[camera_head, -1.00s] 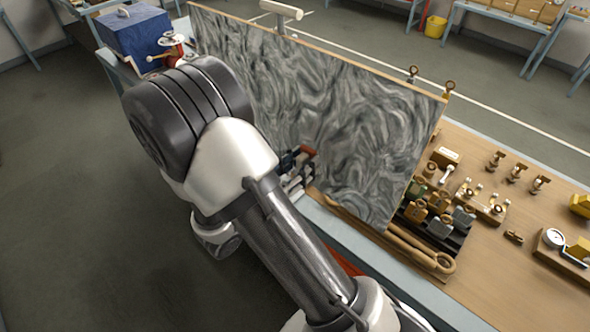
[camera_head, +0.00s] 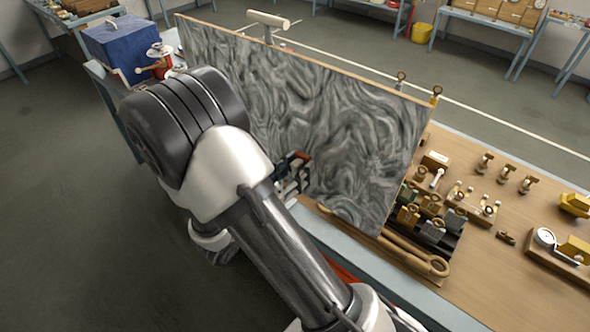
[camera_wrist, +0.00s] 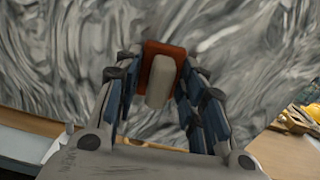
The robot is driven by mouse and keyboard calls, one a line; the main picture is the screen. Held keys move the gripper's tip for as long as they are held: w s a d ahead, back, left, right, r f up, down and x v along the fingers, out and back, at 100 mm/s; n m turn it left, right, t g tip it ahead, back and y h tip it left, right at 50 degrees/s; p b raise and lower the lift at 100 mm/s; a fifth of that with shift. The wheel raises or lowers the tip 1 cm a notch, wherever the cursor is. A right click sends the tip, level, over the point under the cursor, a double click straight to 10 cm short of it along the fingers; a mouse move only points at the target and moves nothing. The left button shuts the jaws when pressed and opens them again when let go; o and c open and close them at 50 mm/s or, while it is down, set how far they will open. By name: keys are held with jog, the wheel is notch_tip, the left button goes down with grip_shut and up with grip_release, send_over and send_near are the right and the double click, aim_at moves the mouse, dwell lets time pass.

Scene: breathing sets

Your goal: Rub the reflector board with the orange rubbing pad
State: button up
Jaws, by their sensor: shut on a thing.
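The reflector board (camera_head: 345,140) stands upright on the bench, a large grey panel with swirled smear marks. It fills most of the wrist view (camera_wrist: 60,50). The orange rubbing pad (camera_wrist: 164,56) has a pale handle, which sits between my fingers. My gripper (camera_wrist: 160,88) is shut on the pad's handle. The pad's face is toward the board and looks to be at or very near its surface; I cannot tell if it touches.
The wooden bench top (camera_head: 480,255) right of the board holds brass and grey fittings, a round gauge (camera_head: 545,237) and small clamps. A blue box (camera_head: 120,45) stands at the back left.

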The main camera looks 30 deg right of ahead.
aim_at(334, 172)
jog(key=shift+x, duration=0.8)
jog(key=shift+s+d+b, duration=0.15)
jog(key=shift+s+d, duration=0.25)
jog(key=shift+s, duration=0.75)
jog(key=shift+s+d+b, duration=0.15)
jog(key=shift+s+d, duration=0.3)
jog(key=shift+s, duration=0.75)
jog(key=shift+s+d+b, duration=0.15)
jog(key=shift+s+d, duration=0.25)
jog(key=shift+s, duration=0.75)
jog(key=shift+w+a+p, duration=0.15)
jog(key=shift+w+a, duration=0.25)
jog(key=shift+w, duration=0.8)
jog(key=shift+w+a+p, duration=0.15)
jog(key=shift+w+a, duration=0.3)
jog(key=shift+w, duration=0.75)
jog(key=shift+w+a+p, duration=0.15)
jog(key=shift+w+a, duration=0.25)
jog(key=shift+w, duration=0.8)
jog(key=shift+v, duration=3)
jog(key=shift+s, duration=0.1)
jog(key=shift+v, duration=1.5)
